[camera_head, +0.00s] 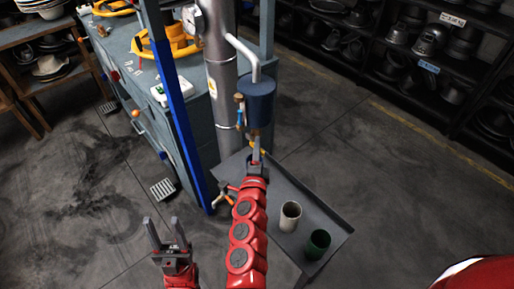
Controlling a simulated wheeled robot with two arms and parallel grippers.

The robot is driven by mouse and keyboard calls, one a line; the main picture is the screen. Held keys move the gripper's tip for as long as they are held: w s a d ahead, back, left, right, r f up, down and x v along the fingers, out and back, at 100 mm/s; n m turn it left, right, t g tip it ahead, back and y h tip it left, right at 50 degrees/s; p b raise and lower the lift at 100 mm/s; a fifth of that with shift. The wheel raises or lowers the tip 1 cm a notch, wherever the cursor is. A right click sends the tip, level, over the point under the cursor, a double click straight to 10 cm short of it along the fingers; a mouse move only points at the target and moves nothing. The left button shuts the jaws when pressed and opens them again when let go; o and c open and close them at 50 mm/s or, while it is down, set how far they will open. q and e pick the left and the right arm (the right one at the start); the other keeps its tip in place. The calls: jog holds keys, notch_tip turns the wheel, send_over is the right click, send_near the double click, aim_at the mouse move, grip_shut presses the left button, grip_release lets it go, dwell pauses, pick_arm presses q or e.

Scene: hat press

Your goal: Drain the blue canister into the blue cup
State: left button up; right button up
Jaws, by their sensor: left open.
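The dark blue canister (257,103) hangs beside a large metal pipe, with a light pipe bending down into its top. My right gripper (256,143) is raised just below the canister, close to a small yellow part (251,148) there. Its fingers look narrow and edge-on, so I cannot tell whether they are shut on anything. My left gripper (165,226) is open and empty over the floor at lower left, well away from the canister. I see no blue cup; my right arm covers part of the tray.
A grey tray table (334,222) holds a white cup (290,216) and a dark green cup (318,243). A blue post (181,125) stands left of the canister, before a grey workbench (118,48). Dark shelves (400,50) line the back right. Open floor lies right of the tray.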

grip_shut()
jog(key=shift+f, duration=0.1)
dwell(1.0)
